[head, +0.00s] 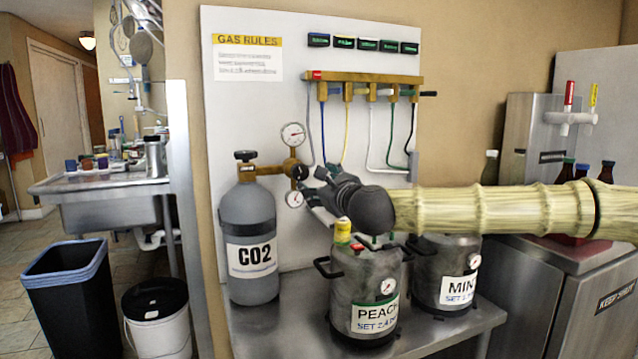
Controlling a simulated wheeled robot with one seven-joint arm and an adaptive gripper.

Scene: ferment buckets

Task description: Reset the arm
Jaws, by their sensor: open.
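My gripper (322,194) is open, in the middle of the head view, at the end of my arm, which reaches in from the right. Its fingers point left, towards the gauges of the regulator (297,170) on the grey CO2 cylinder (248,225). It appears above the PEACH keg (365,290), which has a yellow-topped part (342,231) on its lid. I see nothing held between the fingers, though they are small and partly blurred into the background. I cannot tell whether they touch the regulator. My arm covers part of the wall behind and the top of the MINT keg (446,265).
The kegs and cylinder stand on a steel table (285,325). A manifold (365,80) with coloured hoses hangs on the white board. Bottles (582,171) stand on a steel unit to the right. A sink (110,190), black bin (70,300) and white bucket (157,320) are left.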

